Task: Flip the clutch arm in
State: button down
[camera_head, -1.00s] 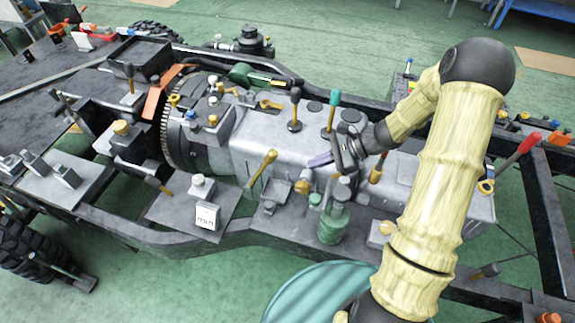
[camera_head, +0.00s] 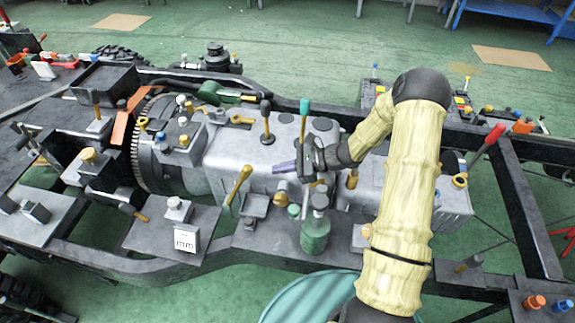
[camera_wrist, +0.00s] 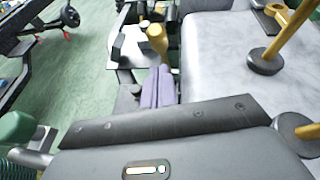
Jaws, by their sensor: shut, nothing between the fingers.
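A yellow lever with a rounded knob (camera_head: 239,180) stands tilted on the near side of the grey gearbox (camera_head: 225,155); it looks like the clutch arm, but no label confirms this. It also shows in the wrist view as a yellow knob (camera_wrist: 156,38), just beyond my fingertips. My gripper (camera_head: 284,168) is above the gearbox's near edge, right of this lever in the head view. Its purple fingers (camera_wrist: 157,88) are closed together and empty. In the wrist view they overlap the lower part of the lever, and I cannot tell whether they touch it.
A black-knobbed lever (camera_head: 266,120) and a teal-knobbed lever (camera_head: 304,118) rise from the gearbox top. A green bottle-like part (camera_head: 315,232) stands below my gripper. A plate with a white block marked "mm" (camera_head: 187,239) lies at the front left. The dark frame rail (camera_head: 110,254) runs along the near side.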

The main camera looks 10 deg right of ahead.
jog(key=p+x, duration=0.1)
jog(key=x, duration=0.5)
jog(key=shift+w+r, duration=0.1)
jog(key=shift+w, duration=0.05)
